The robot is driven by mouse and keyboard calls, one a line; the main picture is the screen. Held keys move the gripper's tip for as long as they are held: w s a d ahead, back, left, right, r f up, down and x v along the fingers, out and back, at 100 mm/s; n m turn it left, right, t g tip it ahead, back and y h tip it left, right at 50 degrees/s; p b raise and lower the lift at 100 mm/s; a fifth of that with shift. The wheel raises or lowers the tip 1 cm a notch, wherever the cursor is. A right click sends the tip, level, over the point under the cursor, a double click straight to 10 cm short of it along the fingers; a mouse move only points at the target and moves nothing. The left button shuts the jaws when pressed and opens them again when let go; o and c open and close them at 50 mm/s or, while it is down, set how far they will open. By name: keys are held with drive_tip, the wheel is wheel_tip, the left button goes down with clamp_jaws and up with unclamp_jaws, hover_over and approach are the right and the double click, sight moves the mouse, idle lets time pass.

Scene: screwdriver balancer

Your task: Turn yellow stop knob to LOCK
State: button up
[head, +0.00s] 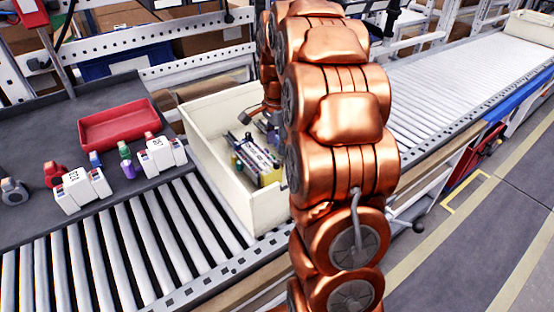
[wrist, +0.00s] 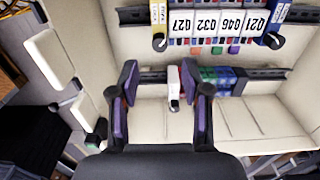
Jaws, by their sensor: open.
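In the wrist view, a yellow end stop (wrist: 158,12) with small lettering sits at the left end of the upper row of white numbered blocks. A dark round knob (wrist: 159,42) hangs at its lower end. The lettering is too small to read surely, so I cannot tell the knob's setting. My gripper (wrist: 160,78) is open, with purple-padded fingers below the knob in the picture and apart from it. A white and red piece (wrist: 174,88) on the lower rail shows between the fingers, apparently beyond them. In the head view, my arm hides most of the gripper.
A cream bin (head: 270,212) surrounds the block rows (head: 259,158). A blue end piece (wrist: 281,12) with another dark knob closes the row's right end. A red tray (head: 118,126) and loose white blocks (head: 82,190) lie on the dark mat. Bare rollers lie in front.

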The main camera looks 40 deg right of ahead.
sight(277, 161)
drive_tip(key=shift+f+p, duration=0.7)
drive_tip(key=shift+f, duration=2.7)
drive_tip(key=shift+c, duration=0.3)
clamp_jaws()
